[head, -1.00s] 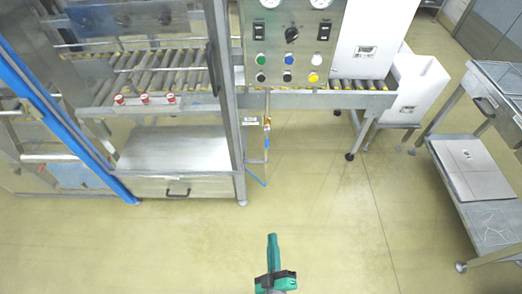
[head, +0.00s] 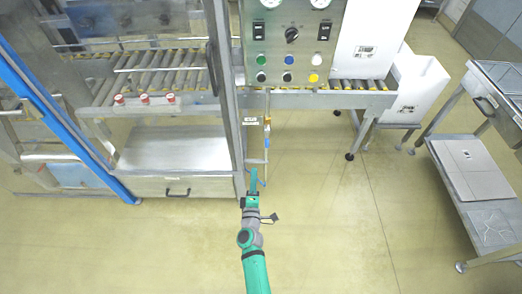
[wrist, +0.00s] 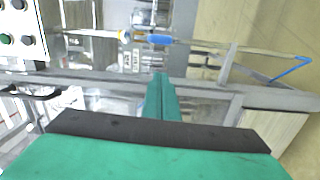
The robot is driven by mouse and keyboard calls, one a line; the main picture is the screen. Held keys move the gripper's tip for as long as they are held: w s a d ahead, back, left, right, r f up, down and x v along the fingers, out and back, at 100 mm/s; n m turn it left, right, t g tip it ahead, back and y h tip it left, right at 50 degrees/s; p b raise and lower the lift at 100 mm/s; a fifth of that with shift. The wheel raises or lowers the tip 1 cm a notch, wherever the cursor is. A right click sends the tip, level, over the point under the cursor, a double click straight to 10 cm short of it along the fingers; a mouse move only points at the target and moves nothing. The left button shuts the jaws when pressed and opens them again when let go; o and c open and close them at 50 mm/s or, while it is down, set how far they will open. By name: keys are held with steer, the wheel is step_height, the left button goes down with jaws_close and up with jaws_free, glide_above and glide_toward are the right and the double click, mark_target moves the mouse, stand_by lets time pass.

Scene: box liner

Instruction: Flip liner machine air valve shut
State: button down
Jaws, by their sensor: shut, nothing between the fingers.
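The air valve (head: 267,123) sits on a thin vertical pipe below the control panel, beside the machine's front post. It is small and brass-coloured in the head view, and a short blue part shows just below it. In the wrist view a blue lever-like part (wrist: 160,39) lies along the pipe near the top middle. Whether the valve is open or shut is too small to tell. My gripper (head: 253,172) is shut and empty, its green fingers pointing towards the machine. In the wrist view its fingertips (wrist: 160,78) appear just below the blue part, with a visible gap.
The control panel (head: 290,50) with buttons is above the valve. The metal post (head: 225,100) stands close left. A blue hose (wrist: 290,70) hangs from the pipe's lower end. A steel cart (head: 470,180) is at right; the floor between is clear.

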mark_target(267, 136)
steer(key=shift+w+a+n, duration=0.3)
steer(key=shift+w+a, duration=0.45)
steer(key=shift+w, duration=0.25)
steer(key=w+d, duration=0.4)
steer(key=w, duration=0.6)
steer(key=shift+w, duration=0.4)
steer(key=shift+d, duration=0.15)
stand_by(0.5)
